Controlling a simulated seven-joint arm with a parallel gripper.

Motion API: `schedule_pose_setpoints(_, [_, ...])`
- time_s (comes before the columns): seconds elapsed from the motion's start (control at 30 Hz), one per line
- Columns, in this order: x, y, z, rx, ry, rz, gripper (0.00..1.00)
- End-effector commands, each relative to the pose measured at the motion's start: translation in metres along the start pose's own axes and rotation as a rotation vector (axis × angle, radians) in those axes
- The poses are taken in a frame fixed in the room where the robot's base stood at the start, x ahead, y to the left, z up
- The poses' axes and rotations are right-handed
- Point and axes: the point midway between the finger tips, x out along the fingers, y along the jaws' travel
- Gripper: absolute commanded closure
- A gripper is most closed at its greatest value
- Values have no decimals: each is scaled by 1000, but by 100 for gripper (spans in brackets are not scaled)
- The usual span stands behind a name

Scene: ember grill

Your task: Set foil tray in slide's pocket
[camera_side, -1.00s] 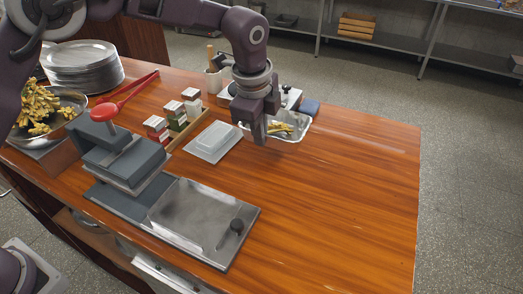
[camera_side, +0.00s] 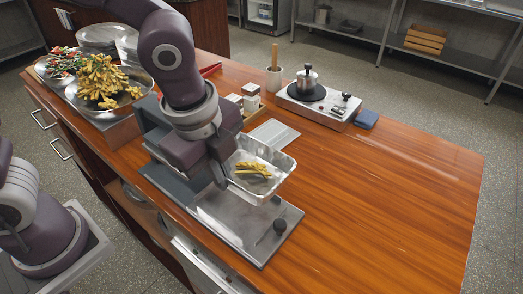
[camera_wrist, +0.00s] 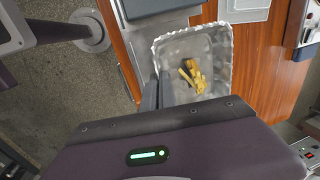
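The foil tray (camera_side: 276,190), a shiny rectangular pan with several yellow fries (camera_side: 253,170) inside, hangs roughly level above the metal slide. It also shows in the wrist view (camera_wrist: 222,45). My gripper (camera_side: 222,180) is at the tray's left side, with its fingers shut on the tray's wall; in the wrist view the fingers (camera_wrist: 160,92) meet the tray's left edge. The tray and my gripper cover much of the slide, and the pocket is hidden from view.
The silver lid (camera_side: 274,134) lies behind the tray. A large bowl of fries (camera_side: 105,82) is at the left. The table's right side is clear.

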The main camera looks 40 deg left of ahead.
Motion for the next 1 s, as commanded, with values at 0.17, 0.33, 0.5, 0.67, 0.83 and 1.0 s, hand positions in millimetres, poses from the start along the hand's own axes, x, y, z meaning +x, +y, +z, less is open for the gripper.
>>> schedule_pose_setpoints(0.17, [0, 19, 8, 2, -1, 0, 100])
schedule_pose_setpoints(0.33, [10, 24, 10, 2, -4, 2, 100])
schedule_pose_setpoints(0.5, [32, 28, 10, 4, -5, 5, 100])
schedule_pose_setpoints(0.67, [51, 32, 9, 4, -4, 4, 100])
schedule_pose_setpoints(0.83, [64, 34, 9, 2, -3, 2, 100])
schedule_pose_setpoints(1.0, [69, 34, 9, 3, -3, 1, 100])
